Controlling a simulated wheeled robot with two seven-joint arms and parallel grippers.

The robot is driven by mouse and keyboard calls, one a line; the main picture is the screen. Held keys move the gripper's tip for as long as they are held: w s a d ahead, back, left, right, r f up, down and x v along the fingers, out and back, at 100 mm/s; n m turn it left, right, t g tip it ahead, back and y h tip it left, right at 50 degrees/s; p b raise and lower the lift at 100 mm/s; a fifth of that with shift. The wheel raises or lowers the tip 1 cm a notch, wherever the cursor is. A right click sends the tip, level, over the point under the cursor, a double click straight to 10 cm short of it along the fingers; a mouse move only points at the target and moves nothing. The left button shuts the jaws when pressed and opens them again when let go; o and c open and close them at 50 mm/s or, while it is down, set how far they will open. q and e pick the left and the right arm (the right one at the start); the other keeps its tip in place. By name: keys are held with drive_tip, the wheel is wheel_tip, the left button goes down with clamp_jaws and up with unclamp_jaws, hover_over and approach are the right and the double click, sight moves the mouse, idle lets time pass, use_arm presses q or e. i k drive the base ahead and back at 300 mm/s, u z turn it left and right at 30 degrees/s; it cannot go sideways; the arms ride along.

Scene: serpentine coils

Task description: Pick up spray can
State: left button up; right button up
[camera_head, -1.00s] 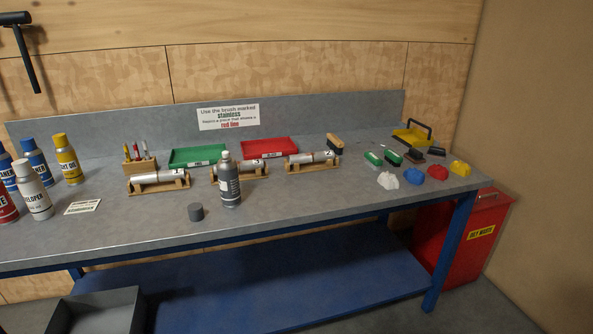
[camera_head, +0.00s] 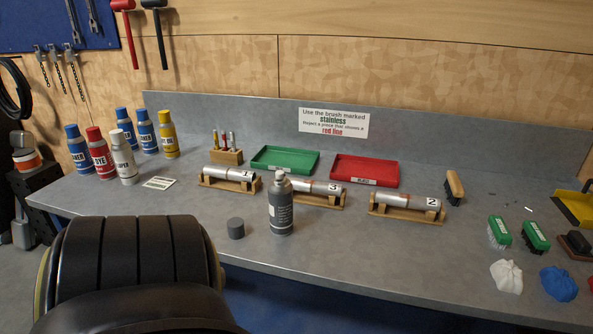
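A grey spray can (camera_head: 280,207) stands upright near the front of the bench (camera_head: 335,255), with a white nozzle on top. A loose dark grey cap (camera_head: 236,228) sits on the bench just left of it. More spray cans stand at the left: blue ones (camera_head: 78,152), a red one (camera_head: 101,154), a white one (camera_head: 124,159) and a yellow one (camera_head: 168,135). A black ribbed part of my own arm fills the lower left. Neither of my grippers is in view.
Numbered metal cylinders (camera_head: 230,176) lie in wooden cradles behind the grey can. A green tray (camera_head: 285,160) and a red tray (camera_head: 364,171) are behind them. Brushes (camera_head: 498,232) and cloths (camera_head: 506,276) lie at the right.

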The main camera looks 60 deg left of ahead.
sight(280, 191)
drive_tip(key=u, duration=0.8)
drive_tip(key=i, duration=0.9)
drive_tip(key=u, duration=0.9)
